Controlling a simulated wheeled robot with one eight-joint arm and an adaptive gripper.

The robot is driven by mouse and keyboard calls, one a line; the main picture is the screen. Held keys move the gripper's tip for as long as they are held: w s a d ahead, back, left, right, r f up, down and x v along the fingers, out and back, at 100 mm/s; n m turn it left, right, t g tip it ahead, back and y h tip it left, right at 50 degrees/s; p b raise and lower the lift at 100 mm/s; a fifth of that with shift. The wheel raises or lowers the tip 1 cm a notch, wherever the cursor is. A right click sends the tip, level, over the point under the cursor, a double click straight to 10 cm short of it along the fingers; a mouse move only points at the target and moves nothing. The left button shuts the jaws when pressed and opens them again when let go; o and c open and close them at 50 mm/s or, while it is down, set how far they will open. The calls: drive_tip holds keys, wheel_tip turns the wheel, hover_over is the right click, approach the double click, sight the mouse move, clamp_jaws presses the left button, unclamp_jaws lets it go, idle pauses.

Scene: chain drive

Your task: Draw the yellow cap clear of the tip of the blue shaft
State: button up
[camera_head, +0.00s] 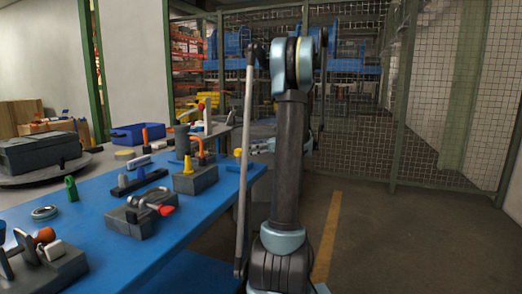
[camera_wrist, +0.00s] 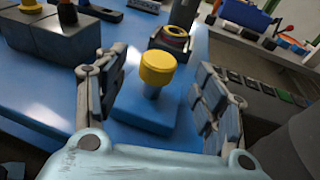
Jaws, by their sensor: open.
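In the wrist view a yellow cap (camera_wrist: 157,67) with a broad round head and a narrower neck stands upright above a blue block-like part (camera_wrist: 140,115). I cannot make out a separate blue shaft tip under the cap. My gripper (camera_wrist: 161,75) is open, with one finger to the left of the cap and one to the right. Gaps show on both sides, and the fingers hold nothing. In the head view a small yellow piece (camera_head: 187,164) stands on a grey block; I cannot tell if it is the same cap. My gripper is mostly hidden behind my arm there.
A dark ring-topped part (camera_wrist: 172,38) stands just behind the cap. Grey blocks (camera_wrist: 65,40) are at upper left, and a dark panelled box (camera_wrist: 255,95) is close to the right finger. The blue table (camera_head: 105,245) holds several fixtures. Wire fencing (camera_head: 445,110) stands behind.

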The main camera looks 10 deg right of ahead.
sight(239, 149)
drive_tip(key=shift+x, duration=3.1)
drive_tip(key=c, duration=1.2)
